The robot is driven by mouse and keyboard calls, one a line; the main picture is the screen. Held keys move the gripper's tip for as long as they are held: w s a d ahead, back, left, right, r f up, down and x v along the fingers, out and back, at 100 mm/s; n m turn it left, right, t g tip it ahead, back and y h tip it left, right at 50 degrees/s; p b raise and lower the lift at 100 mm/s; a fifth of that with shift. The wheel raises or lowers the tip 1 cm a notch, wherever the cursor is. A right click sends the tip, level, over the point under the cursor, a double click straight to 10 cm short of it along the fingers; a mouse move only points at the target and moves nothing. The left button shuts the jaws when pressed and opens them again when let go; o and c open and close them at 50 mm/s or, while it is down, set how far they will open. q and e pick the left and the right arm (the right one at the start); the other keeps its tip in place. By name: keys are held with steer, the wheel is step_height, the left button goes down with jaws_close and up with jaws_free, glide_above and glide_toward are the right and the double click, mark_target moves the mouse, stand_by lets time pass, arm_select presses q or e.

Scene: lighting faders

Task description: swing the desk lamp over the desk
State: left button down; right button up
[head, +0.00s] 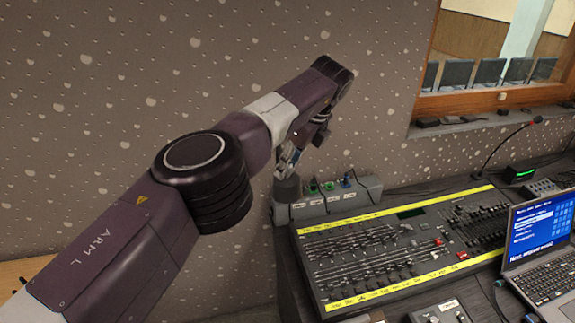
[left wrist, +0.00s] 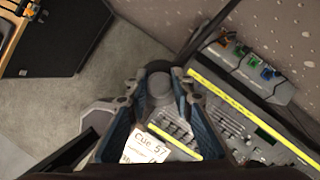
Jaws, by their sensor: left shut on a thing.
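My left gripper (head: 287,170) is at the left end of the desk, above the corner of the fader console (head: 365,262). In the left wrist view its two blue-padded fingers (left wrist: 160,105) are shut on a round grey piece, which looks like the head of the desk lamp (left wrist: 159,84). A dark bar, likely the lamp's arm, runs from there to the upper right. In the head view a dark cylinder, seemingly the lamp head (head: 287,190), shows just under the fingers. The rest of the lamp is hidden behind my arm. My right gripper is not in view.
A grey box with coloured plugs (head: 335,198) stands behind the console. A laptop (head: 540,245) and a gooseneck with a red tip (head: 500,145) are at right. A white card reading "Cue 57" (left wrist: 155,147) shows below the fingers. Bare carpet (left wrist: 120,65) lies left of the desk.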

arm_select(q)
steer(key=shift+w+a+r, duration=0.1)
steer(key=c, duration=1.7)
jaws_free()
steer(key=shift+o, duration=0.2)
steer(key=v, duration=0.3)
steer(key=s+d, duration=0.6)
steer(key=d, duration=0.4)
steer(key=shift+s, duration=0.4)
